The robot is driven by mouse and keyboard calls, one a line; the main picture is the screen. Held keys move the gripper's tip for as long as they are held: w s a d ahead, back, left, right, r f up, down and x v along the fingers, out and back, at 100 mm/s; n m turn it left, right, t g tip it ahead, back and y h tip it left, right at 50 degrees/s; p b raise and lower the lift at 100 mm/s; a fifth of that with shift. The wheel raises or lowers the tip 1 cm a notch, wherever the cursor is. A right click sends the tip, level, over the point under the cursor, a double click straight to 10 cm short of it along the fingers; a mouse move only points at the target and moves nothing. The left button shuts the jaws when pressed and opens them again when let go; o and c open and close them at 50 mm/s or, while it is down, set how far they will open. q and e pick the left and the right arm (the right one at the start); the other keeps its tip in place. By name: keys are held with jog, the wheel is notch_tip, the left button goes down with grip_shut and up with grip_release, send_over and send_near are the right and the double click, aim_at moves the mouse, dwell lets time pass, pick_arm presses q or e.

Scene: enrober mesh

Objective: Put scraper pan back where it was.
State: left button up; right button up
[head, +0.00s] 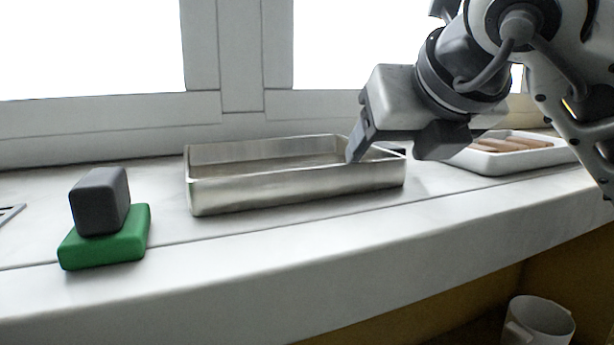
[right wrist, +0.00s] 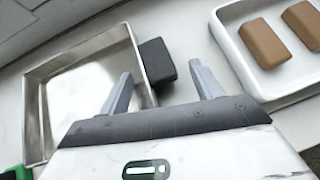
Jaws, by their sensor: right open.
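The scraper pan (head: 300,190) is a shallow, open rectangular metal pan on the light grey sill, and its inside looks empty. In the right wrist view the pan (right wrist: 85,85) fills the left side. My right gripper (head: 358,150) is open at the pan's right end. In the right wrist view, the pan's right wall and a dark block lie between the fingers of my right gripper (right wrist: 160,75) as pictured. One finger appears over the pan's inside, the other beyond its wall. Contact cannot be told. My left gripper is out of view.
The dark block (right wrist: 157,62) lies beside the pan's right wall. A white tray (head: 500,165) with brown bars stands to the right. On the left, a grey block (head: 98,200) sits on a green block (head: 108,247). A white mug (head: 540,325) stands lower, beyond the sill edge.

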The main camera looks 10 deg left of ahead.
jog(key=shift+w+a+f, duration=0.1)
jog(key=shift+w, duration=0.05)
grip_shut()
dwell(0.4)
